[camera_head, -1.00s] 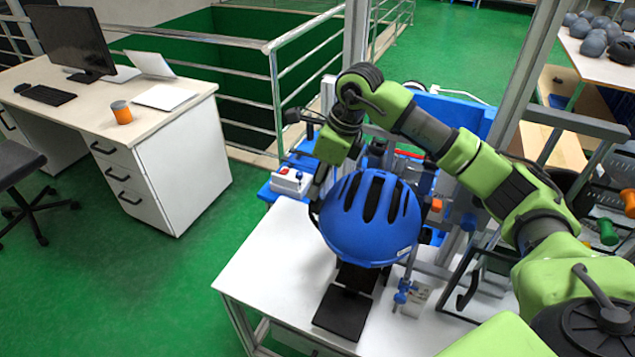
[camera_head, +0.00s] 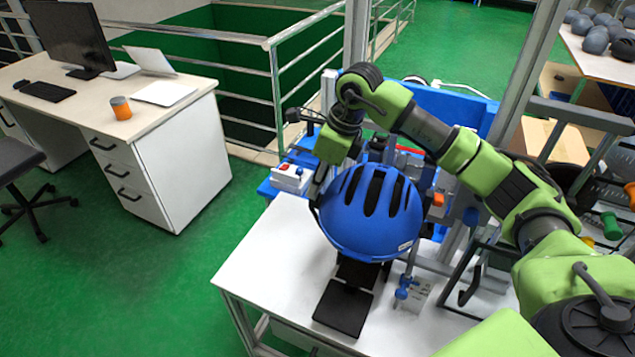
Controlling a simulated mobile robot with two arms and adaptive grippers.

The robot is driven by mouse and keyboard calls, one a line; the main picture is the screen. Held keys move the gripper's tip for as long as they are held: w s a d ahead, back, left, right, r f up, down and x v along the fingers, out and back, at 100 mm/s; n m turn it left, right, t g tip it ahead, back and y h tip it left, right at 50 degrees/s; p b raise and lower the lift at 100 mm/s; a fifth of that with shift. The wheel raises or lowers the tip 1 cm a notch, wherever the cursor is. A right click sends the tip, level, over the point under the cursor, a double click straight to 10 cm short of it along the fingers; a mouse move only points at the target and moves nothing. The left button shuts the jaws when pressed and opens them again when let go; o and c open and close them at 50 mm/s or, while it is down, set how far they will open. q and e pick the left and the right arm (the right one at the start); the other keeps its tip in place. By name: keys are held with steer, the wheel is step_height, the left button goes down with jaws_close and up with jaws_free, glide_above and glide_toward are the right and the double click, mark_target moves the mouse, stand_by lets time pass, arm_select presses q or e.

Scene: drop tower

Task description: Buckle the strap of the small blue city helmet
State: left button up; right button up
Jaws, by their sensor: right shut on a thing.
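The small blue city helmet (camera_head: 362,226) sits at the middle of the white table, dome with dark vent slots facing me, above a black stand (camera_head: 343,308). Its strap and buckle are hidden behind or under the shell. My right arm reaches across behind the helmet from the right. My right gripper (camera_head: 320,184) points down at the helmet's left side, close to its rim. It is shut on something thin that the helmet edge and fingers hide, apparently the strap. My left gripper is not in view.
The white table (camera_head: 265,262) is bare at the front left. A grey metal frame and small blue fixtures (camera_head: 404,290) stand right of the helmet. A white box with a red button (camera_head: 291,178) is at the back left. A desk (camera_head: 160,115) stands farther left.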

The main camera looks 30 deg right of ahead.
steer(key=shift+f, duration=0.15)
steer(key=o, duration=0.8)
steer(key=v, duration=1.2)
